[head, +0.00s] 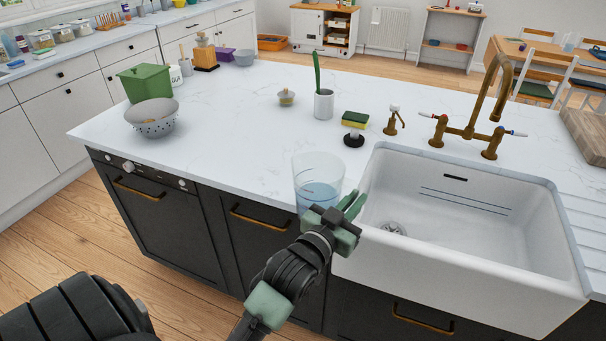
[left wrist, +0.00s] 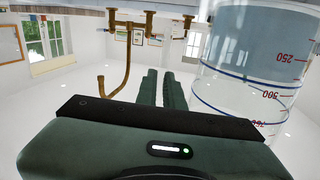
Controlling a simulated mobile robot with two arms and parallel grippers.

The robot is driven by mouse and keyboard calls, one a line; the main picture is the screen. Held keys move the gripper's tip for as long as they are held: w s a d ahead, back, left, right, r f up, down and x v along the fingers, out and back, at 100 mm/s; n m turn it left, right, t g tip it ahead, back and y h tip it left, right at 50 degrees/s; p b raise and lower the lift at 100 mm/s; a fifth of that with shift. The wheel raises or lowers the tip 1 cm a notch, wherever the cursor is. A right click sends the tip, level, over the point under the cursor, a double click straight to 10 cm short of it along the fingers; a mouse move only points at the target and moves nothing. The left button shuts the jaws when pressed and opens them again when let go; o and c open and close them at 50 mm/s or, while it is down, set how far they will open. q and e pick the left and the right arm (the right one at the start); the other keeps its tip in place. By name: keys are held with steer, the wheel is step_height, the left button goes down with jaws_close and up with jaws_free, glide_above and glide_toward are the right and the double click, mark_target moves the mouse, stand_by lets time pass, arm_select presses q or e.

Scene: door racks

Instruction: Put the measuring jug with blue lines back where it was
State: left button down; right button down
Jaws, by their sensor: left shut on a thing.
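The measuring jug (head: 317,176) is clear, with bluish contents in its lower part. It stands upright in the head view at the counter's front edge, left of the sink. Blue lines and red numbers show on the jug in the left wrist view (left wrist: 250,85), which is upside down. My left gripper (head: 352,203) is at the jug's right front side, its fingers close together. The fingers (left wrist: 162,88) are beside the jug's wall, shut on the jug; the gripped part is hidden. I cannot tell whether the base touches the counter. My right gripper is not in view.
The white sink (head: 455,265) with a brass tap (head: 470,130) is right of the jug. A cup with a green brush (head: 324,104), a sponge (head: 355,120) and a small lidded pot (head: 286,97) stand behind. A colander (head: 152,118) is at left. The counter between is clear.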

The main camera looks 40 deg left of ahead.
arm_select(q)
steer(key=w+a+r+n+y+b, duration=0.1)
steer(key=w+a+r+y+b, duration=0.1)
steer(key=w+a+r, duration=0.6)
steer(key=w+a+r+n+y+b, duration=0.1)
steer(key=w+a+r, duration=0.55)
steer(key=r, duration=0.35)
steer(key=shift+w+d+f+p, duration=0.1)
steer(key=shift+d+f+p, duration=0.1)
steer(key=shift+f, duration=3)
steer(key=shift+w+d+f+p, duration=0.1)
steer(key=shift+w+f+p, duration=0.05)
steer(key=shift+f, duration=3.1)
steer(key=shift+w+d+f+p, duration=0.1)
steer(key=shift+f+p, duration=0.1)
steer(key=shift+f, duration=3)
steer(key=c, duration=1.6)
jaws_free()
steer(key=shift+f, duration=0.15)
steer(key=shift+o, duration=0.3)
steer(key=shift+s, duration=0.1)
